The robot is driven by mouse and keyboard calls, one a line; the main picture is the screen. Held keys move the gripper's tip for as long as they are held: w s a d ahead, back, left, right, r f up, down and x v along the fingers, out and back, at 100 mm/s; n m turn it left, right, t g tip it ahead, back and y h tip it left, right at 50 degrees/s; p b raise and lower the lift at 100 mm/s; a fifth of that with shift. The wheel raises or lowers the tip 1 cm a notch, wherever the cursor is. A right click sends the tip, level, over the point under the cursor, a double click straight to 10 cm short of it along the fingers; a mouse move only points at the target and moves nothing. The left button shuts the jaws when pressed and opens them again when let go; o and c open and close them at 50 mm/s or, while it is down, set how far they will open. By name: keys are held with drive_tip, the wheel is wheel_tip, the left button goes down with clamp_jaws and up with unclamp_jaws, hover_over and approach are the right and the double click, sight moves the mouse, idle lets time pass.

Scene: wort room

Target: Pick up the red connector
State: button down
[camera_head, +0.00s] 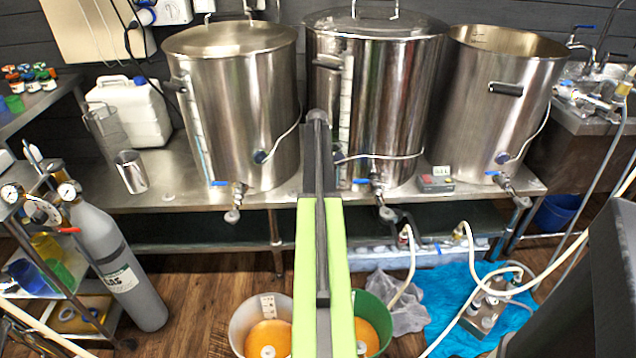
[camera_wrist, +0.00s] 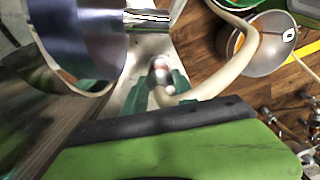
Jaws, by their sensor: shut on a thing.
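My gripper (camera_wrist: 162,85) shows in the wrist view with its green fingers on either side of a small connector (camera_wrist: 160,68). The connector has a pale reddish part and a pale rounded end, and it is blurred. The fingers are shut on it. A cream hose (camera_wrist: 215,80) curves away from the connector to the right. In the head view my green arm reaches forward to the kettles' bench, and my gripper and the connector cannot be made out there.
Three steel kettles (camera_head: 240,110) stand on the steel bench (camera_head: 270,190), with valves along its front. A grey gas cylinder (camera_head: 120,265) stands at the left. Two buckets (camera_head: 370,308) and a blue cloth (camera_head: 460,285) with a pump (camera_head: 490,308) lie on the wooden floor.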

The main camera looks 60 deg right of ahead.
drive_tip(key=shift+a+r+p, duration=0.2)
drive_tip(key=shift+r+p, duration=0.35)
wheel_tip(320, 180, up, 6)
drive_tip(key=p, duration=0.6)
drive_tip(key=shift+r, duration=0.2)
drive_tip(key=w+a, duration=0.3)
drive_tip(key=a, duration=1.6)
drive_tip(key=shift+w+a+f, duration=0.15)
drive_tip(key=shift+a+f, duration=0.05)
drive_tip(key=shift+f, duration=0.05)
wheel_tip(320, 180, up, 5)
drive_tip(key=p, duration=0.4)
drive_tip(key=shift+f, duration=0.2)
